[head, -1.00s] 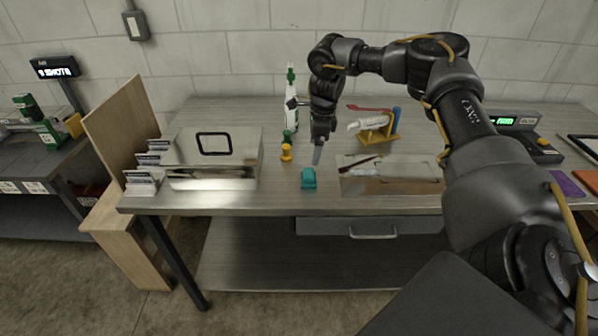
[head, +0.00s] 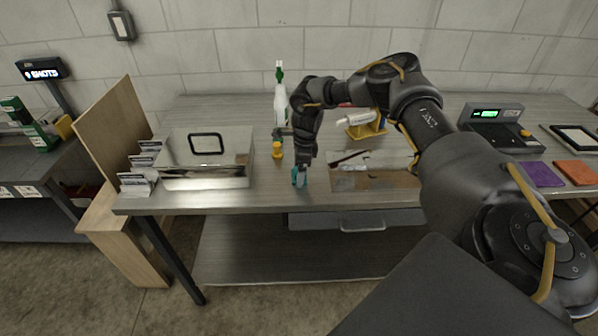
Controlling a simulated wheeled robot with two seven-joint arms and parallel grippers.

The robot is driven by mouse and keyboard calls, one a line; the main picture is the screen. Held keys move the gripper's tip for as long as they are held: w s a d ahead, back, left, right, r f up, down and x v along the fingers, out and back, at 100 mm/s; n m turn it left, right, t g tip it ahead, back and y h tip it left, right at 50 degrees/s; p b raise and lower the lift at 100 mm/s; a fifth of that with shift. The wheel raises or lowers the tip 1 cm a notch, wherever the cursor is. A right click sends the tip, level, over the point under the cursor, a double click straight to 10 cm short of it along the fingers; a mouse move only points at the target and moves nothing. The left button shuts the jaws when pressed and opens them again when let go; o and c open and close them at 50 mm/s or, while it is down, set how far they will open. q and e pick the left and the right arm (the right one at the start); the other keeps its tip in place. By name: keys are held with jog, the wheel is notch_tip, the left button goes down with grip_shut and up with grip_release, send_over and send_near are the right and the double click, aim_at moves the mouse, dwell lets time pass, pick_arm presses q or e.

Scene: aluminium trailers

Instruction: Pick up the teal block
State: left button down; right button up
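The teal block (head: 297,181) stands on the metal table near its front edge. My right gripper (head: 301,172) points down at the block from above, its fingers reaching the block's level and partly covering it. The fingers look very close to or against the block. I cannot tell whether they are closed on it. The block appears to rest on the table. My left gripper is not in view.
A shiny metal box (head: 207,157) stands left of the block, a yellow object (head: 277,150) behind it. A metal tray (head: 375,177) lies just to its right. A white bottle (head: 280,104) and a yellow stand (head: 367,129) are farther back.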

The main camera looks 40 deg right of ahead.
jog(key=shift+f, duration=0.6)
jog(key=c, duration=1.1)
jog(key=shift+r, duration=0.1)
jog(key=shift+r+b, duration=0.45)
jog(key=shift+b, duration=0.05)
jog(key=s+a+r+b, duration=0.2)
jog(key=a+r, duration=0.2)
jog(key=s+a+r+b, duration=0.2)
jog(key=s+a+r, duration=0.1)
jog(key=a+r, duration=0.1)
jog(key=s+a+r+b, duration=0.1)
jog(key=s+a+r, duration=0.1)
jog(key=a+r, duration=0.1)
jog(key=shift+s+a+r+b, duration=0.35)
jog(key=shift+a+r+b, duration=0.05)
jog(key=shift+r, duration=0.1)
